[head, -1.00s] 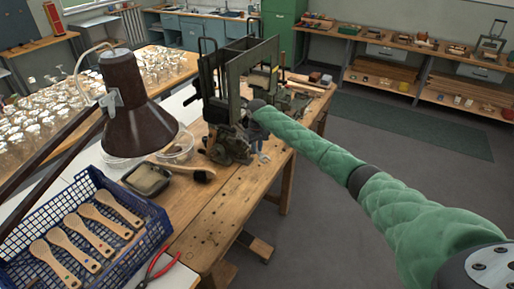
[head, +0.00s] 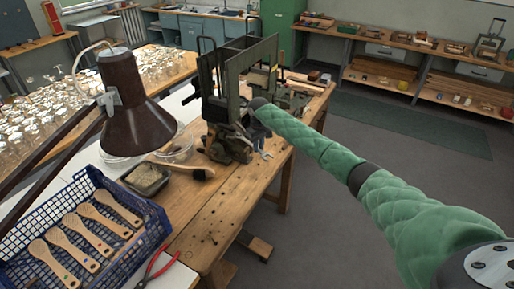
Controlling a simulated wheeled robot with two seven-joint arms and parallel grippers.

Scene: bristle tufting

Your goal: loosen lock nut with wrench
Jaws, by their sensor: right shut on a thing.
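My right arm reaches in from the right, and my right gripper (head: 257,132) is at the lower front of a dark green tufting machine (head: 235,82) on the wooden bench. The gripper is small, dark and partly hidden by the wrist. It is shut on a grey metal wrench (head: 265,153), whose open jaw end shows just below it, near the bench's right edge. I cannot make out the lock nut; whether the wrench touches it cannot be told. My left gripper is not in view.
A blue crate (head: 150,243) holds wooden brush bodies beside red pliers (head: 157,268). A brown lamp (head: 135,105) overhangs the left. The bench's front part is mostly clear.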

